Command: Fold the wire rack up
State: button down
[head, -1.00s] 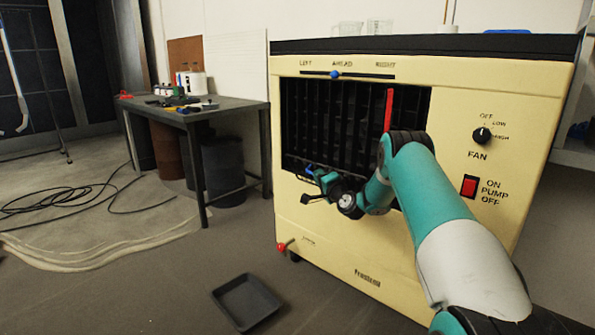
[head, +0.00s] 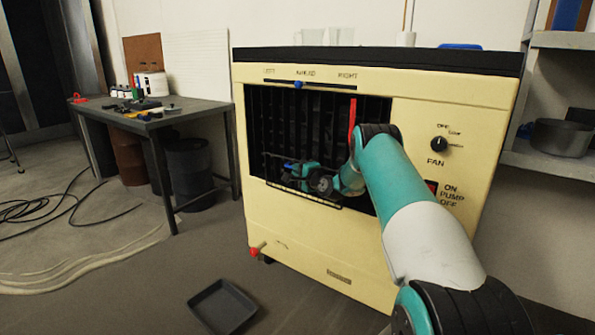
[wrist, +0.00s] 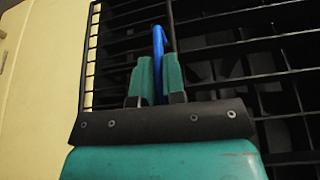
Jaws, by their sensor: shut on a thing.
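The wire rack (head: 310,199) is a thin dark wire frame at the lower part of the dark opening in the front of the cream cooler. Its lower rail and left end show below and beside my gripper. My gripper (head: 291,171) is in front of the opening, fingers toward the left. In the wrist view, its two teal fingers (wrist: 158,78) are shut on a slim blue bar (wrist: 159,50). Dark wires and slats lie close behind the fingers. My gripper hides part of the rack, and the rack's exact tilt is hard to tell.
The cream cooler (head: 300,240) has a blue slider knob (head: 298,85) on top, a red upright strip (head: 351,118) beside my arm and a fan knob (head: 439,144). A black tray (head: 222,306) lies on the floor. A workbench (head: 150,122) stands left.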

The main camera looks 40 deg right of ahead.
jog(key=shift+s+d, duration=0.2)
jog(key=shift+d, duration=0.2)
jog(key=c, duration=1.3)
grip_release()
jog(key=shift+d, duration=0.1)
jog(key=shift+c, duration=0.2)
jog(key=shift+o, duration=0.7)
jog(key=shift+w+a, duration=0.1)
jog(key=shift+a, duration=0.15)
jog(key=s+a+p, duration=0.1)
jog(key=s+a, duration=0.2)
jog(key=s, duration=1.4)
jog(key=shift+r, duration=0.3)
jog(key=shift+a, duration=0.1)
